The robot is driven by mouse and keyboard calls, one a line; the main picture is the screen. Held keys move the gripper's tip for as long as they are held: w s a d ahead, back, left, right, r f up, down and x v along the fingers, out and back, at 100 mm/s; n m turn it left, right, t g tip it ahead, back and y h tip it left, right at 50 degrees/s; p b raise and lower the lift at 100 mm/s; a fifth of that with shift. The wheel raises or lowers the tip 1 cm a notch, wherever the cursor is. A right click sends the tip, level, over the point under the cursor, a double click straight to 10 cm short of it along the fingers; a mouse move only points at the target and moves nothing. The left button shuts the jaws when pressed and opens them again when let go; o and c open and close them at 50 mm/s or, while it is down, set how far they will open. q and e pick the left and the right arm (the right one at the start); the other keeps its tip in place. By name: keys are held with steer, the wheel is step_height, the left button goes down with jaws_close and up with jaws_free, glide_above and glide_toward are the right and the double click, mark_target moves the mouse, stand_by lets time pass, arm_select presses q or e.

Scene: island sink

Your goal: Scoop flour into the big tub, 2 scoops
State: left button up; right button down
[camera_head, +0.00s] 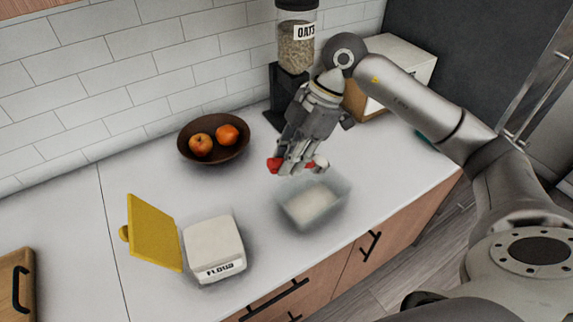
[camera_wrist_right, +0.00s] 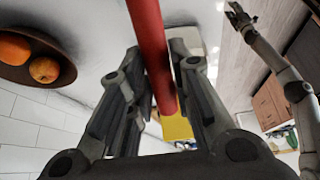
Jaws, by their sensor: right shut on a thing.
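My right gripper (camera_head: 300,166) is above the clear tub (camera_head: 288,214), on the side toward the wall. It is shut on the red handle of the scoop (camera_head: 274,165). The handle also runs between the fingers in the right wrist view (camera_wrist_right: 152,50). The scoop's bowl is mostly hidden in the head view. Pale flour (camera_head: 314,202) lies in the bottom of the tub. The white flour container (camera_head: 214,240) stands left of the tub, its yellow lid (camera_head: 153,232) swung open to the left. My left gripper (camera_wrist_right: 240,14) is small at the top of the wrist view.
A dark bowl (camera_head: 213,151) with orange fruit stands at the back by the tiled wall. An oats dispenser (camera_head: 296,45) is behind my right gripper, with a pale box (camera_head: 402,58) beside it. A wooden board (camera_head: 14,290) lies far left. The counter between is clear.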

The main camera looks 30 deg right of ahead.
steer(key=d+y+b, duration=0.4)
steer(key=y+b, duration=0.1)
steer(key=shift+d+r, duration=0.1)
steer(key=shift+d, duration=0.05)
steer(key=d+y+b, duration=0.2)
steer(key=y, duration=0.1)
steer(key=shift+r, duration=0.4)
steer(key=shift+d+r+y+b, duration=0.55)
steer(key=shift+d+y, duration=0.15)
steer(key=shift+y, duration=0.4)
step_height(320, 180, up, 4)
steer(key=p, duration=0.4)
steer(key=shift+p, duration=0.3)
steer(key=shift+f, duration=0.1)
